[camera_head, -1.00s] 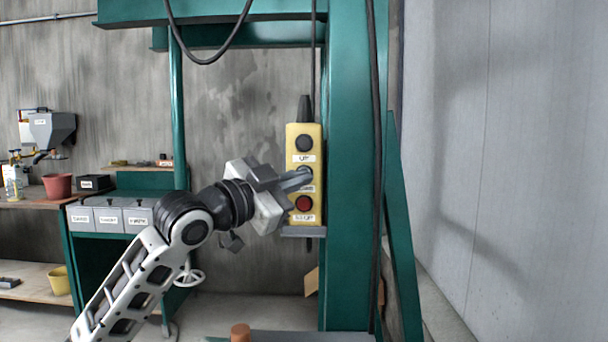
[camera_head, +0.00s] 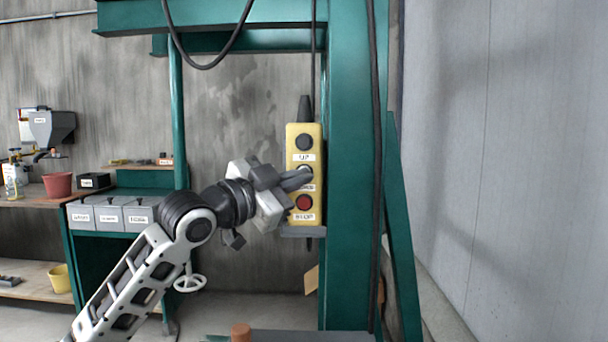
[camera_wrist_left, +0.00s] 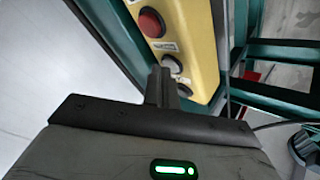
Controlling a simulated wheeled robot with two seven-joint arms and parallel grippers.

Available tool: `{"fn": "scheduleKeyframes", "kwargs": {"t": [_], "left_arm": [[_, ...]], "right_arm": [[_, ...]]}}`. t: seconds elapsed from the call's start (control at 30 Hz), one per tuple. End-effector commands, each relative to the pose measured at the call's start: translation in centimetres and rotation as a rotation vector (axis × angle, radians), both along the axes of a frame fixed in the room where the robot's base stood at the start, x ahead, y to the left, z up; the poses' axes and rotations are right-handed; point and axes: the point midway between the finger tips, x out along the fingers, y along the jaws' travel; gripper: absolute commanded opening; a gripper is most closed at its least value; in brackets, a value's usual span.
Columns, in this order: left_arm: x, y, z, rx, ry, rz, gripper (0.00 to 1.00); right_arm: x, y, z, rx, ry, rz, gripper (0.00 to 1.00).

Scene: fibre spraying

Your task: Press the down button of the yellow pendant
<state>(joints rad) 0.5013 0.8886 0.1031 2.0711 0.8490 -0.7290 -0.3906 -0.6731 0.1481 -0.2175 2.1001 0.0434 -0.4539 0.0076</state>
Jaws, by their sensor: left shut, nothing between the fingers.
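The yellow pendant (camera_head: 317,190) hangs upright against the green post, with its cable boot on top. It has a black top button (camera_head: 304,142) labelled UP, a middle button and a red STOP button (camera_head: 304,202). My left gripper (camera_head: 308,174) is shut and empty, its fingertips over the middle button and partly hiding it. In the left wrist view the pendant (camera_wrist_left: 202,40) shows the red button (camera_wrist_left: 151,22) and the middle button (camera_wrist_left: 172,66), with my shut fingers (camera_wrist_left: 162,76) right at the middle button. I cannot tell whether they touch it. My right gripper is not seen.
The green press post (camera_head: 347,200) stands right beside the pendant, with a dark cable running down it. A small ledge (camera_head: 303,231) sits below the pendant. Labelled grey bins (camera_head: 110,216) and a workbench with a red pot (camera_head: 58,185) are at the left.

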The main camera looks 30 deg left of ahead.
Motion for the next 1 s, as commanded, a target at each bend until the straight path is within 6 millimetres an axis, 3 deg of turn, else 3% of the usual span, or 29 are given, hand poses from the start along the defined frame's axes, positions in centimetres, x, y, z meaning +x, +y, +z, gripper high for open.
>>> {"fn": "scheduleKeyframes", "kwargs": {"t": [0.5, 1.0], "left_arm": [[0.0, 0.0, -0.1, 0.001, 0.003, 0.001, 0.0], [-1.8, -1.0, -0.1, 0.0, 0.002, 0.001, 0.0]], "right_arm": [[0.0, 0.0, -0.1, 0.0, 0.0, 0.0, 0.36], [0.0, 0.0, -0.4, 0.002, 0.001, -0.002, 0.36]]}}
